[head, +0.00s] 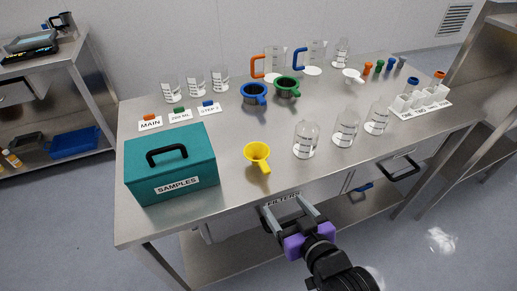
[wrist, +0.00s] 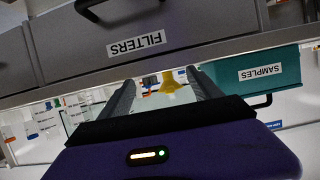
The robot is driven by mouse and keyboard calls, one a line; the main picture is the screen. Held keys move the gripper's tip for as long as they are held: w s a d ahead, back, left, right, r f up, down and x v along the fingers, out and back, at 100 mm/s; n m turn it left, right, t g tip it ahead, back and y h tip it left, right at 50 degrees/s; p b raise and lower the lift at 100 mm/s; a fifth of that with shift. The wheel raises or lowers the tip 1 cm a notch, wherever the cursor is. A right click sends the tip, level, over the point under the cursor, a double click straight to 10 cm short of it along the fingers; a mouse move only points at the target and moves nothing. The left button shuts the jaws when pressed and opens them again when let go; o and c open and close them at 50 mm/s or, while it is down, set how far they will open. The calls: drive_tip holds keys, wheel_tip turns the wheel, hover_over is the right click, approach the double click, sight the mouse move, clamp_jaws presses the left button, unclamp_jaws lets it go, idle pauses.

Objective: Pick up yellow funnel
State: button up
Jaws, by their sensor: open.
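A yellow funnel (head: 257,154) sits on the steel table near its front edge, between the teal box and the glass beakers. It also shows in the wrist view (wrist: 171,83), small and partly cut off by the table edge. My gripper (head: 289,207) is open and empty in front of the table's front edge, to the lower right of the funnel and apart from it. In the wrist view the two fingers (wrist: 158,88) are spread, with the funnel appearing between them in the distance.
A teal SAMPLES box (head: 170,165) stands left of the funnel. Glass beakers (head: 306,140) stand to its right. Blue and green ringed pieces (head: 254,95) are behind it. The drawer labelled FILTERS (wrist: 140,35) is close to my gripper. Bare tabletop surrounds the funnel.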

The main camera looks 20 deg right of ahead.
drive_tip(key=p, duration=0.1)
approach(261, 161)
drive_tip(key=shift+w+d+f, duration=0.25)
drive_tip(key=shift+w+f, duration=0.15)
drive_tip(key=shift+w, duration=0.2)
drive_tip(key=shift+w+d+f, duration=0.2)
drive_tip(key=shift+w+f, duration=0.2)
drive_tip(key=shift+w, duration=0.5)
drive_tip(key=shift+a+f+p+x, duration=0.15)
drive_tip(key=shift+p+x, duration=0.25)
drive_tip(key=shift+x, duration=1.45)
drive_tip(key=shift+a+f+p+x, duration=0.15)
drive_tip(key=shift+p+x, duration=0.25)
drive_tip(key=shift+x, duration=1.4)
drive_tip(key=shift+s, duration=0.1)
clamp_jaws()
